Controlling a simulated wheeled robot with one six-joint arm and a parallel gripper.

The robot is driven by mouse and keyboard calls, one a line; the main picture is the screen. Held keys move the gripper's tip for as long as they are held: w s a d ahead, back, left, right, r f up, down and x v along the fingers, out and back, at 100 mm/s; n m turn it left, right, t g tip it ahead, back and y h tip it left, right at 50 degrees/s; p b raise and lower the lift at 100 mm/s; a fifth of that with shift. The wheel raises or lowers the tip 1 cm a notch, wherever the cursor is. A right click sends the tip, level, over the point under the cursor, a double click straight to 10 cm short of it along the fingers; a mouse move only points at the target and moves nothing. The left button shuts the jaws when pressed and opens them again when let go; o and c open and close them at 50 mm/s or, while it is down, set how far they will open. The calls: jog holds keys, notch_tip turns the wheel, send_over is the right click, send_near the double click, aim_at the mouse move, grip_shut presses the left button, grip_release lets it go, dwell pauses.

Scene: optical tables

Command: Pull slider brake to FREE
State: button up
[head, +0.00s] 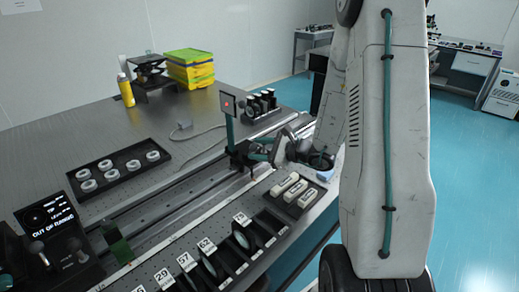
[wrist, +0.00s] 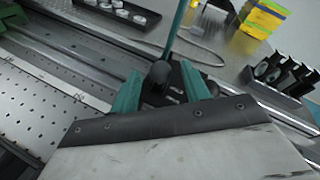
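The slider (head: 238,158) is a dark block on the long rail. It carries a teal post (head: 229,128) with a square screen (head: 228,102) showing a red spot. In the wrist view the post (wrist: 174,30) rises just beyond my fingers. My gripper (head: 258,150) is at the slider's right side. Its two teal fingers (wrist: 162,84) are spread apart in the wrist view. A rounded black knob (wrist: 158,74), perhaps the brake lever, shows between them, with gaps on both sides. Small white lettering on the black part (wrist: 180,92) beside it is too small to read surely. The brake's setting cannot be told.
A tray of white round parts (head: 118,170) lies left of the rail. A tray of white blocks (head: 297,191) and a row of numbered slots (head: 228,245) lie in front. A dark holder (head: 262,104) stands behind the slider. A lit display (head: 50,217) stands at the left.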

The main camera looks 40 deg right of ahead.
jog(key=v, duration=0.7)
jog(key=shift+s+d, duration=0.2)
jog(key=shift+s, duration=0.15)
dwell(0.4)
jog(key=s+a+r+n+g+y, duration=0.2)
jog(key=s+a+r+n+g, duration=0.2)
jog(key=s+a+n+g, duration=0.9)
jog(key=s+a+r+n+t+h, duration=0.1)
jog(key=s+a+r+n+h, duration=0.4)
jog(key=s+r+n+h, duration=0.4)
jog(key=shift+s+r+n, duration=0.7)
jog(key=shift+r+n, duration=0.3)
jog(key=shift+n, duration=0.4)
